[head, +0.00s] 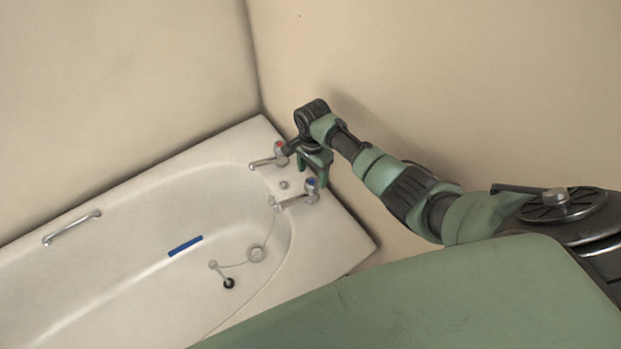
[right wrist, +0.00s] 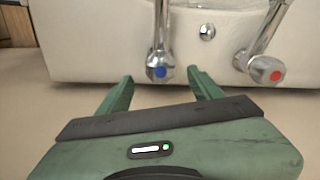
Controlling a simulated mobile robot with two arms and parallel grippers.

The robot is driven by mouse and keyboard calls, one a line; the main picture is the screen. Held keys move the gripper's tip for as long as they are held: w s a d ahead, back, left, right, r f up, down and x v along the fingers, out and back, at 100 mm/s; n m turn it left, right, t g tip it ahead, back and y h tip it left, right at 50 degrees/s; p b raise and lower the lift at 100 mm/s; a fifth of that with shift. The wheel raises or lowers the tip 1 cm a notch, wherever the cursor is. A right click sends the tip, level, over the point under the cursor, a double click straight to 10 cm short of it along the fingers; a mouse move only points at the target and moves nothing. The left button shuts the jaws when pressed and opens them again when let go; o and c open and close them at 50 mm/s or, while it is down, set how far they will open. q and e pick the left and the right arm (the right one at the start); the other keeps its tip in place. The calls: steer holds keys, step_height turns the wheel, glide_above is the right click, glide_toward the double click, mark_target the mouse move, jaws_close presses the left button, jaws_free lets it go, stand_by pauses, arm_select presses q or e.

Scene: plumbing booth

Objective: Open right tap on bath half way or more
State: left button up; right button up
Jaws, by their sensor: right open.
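The bath has two chrome taps at its far right end. The blue-marked tap (head: 311,187) is the right one in the head view, and the red-marked tap (head: 280,150) is left of it. My right gripper (head: 321,175) is at the bath's end, close to the blue-marked tap. In the right wrist view the two fingers (right wrist: 160,82) are apart and empty. The blue-marked tap head (right wrist: 160,66) lies just beyond the fingertips, between their lines. The red-marked tap (right wrist: 268,68) is to the right there. My left gripper is not in view.
The white bath (head: 130,200) stands in a corner against beige walls. A grab rail (head: 72,228) is on its rim. A blue strip (head: 186,246) and a black plug (head: 229,283) on a chain lie inside. The wall is close behind my right gripper.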

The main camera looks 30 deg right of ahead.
mark_target(312, 181)
step_height(312, 181, down, 4)
steer(key=shift+b, duration=0.35)
steer(key=shift+f, duration=0.3)
steer(key=c, duration=1.4)
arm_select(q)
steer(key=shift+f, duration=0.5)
